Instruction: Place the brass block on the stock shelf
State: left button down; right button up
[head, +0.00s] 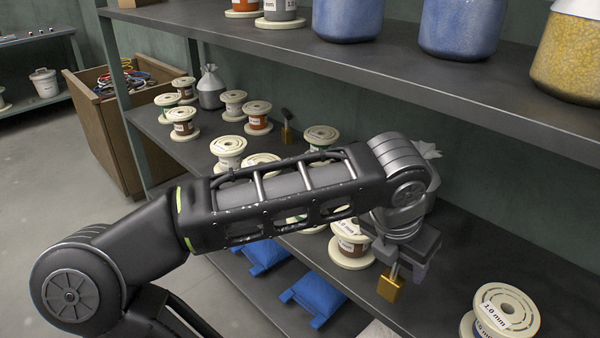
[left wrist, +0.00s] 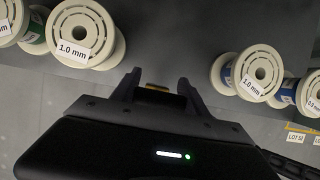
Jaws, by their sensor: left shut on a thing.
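The brass block (head: 391,289) is a small gold-coloured block at the low end of my left gripper (head: 407,266) in the head view. The gripper is shut on its thin upper part, and the block hangs below the jaws over the dark stock shelf (head: 450,300). I cannot tell whether its underside touches the shelf. In the left wrist view the block (left wrist: 158,88) shows as a small gold patch between the two fingers (left wrist: 160,80). My left arm hides part of the shelf behind it. My right gripper is not in view.
A wire spool (head: 351,245) stands close left of the gripper, and another spool (head: 500,312) is at the right. A similar brass piece with a dark top (head: 287,133) stands farther back. Bare shelf lies between gripper and right spool. An upper shelf (head: 400,75) overhangs.

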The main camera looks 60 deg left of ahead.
pick_arm(q)
jog(key=shift+w, duration=0.1)
jog(key=w+a+b, duration=0.1)
jog(key=w+a, duration=0.2)
jog(key=w, duration=0.5)
jog(key=w+a+b, duration=0.2)
jog(key=w+a, duration=0.1)
jog(key=w, duration=0.6)
notch_tip(320, 180, down, 4)
jog(key=b, duration=0.2)
jog(key=shift+s+r+b, duration=0.1)
jog(key=shift+r+b, duration=0.05)
jog(key=shift+b, duration=0.25)
jog(key=shift+r, duration=0.1)
jog(key=c, duration=0.6)
grip_release()
jog(key=shift+f, duration=0.2)
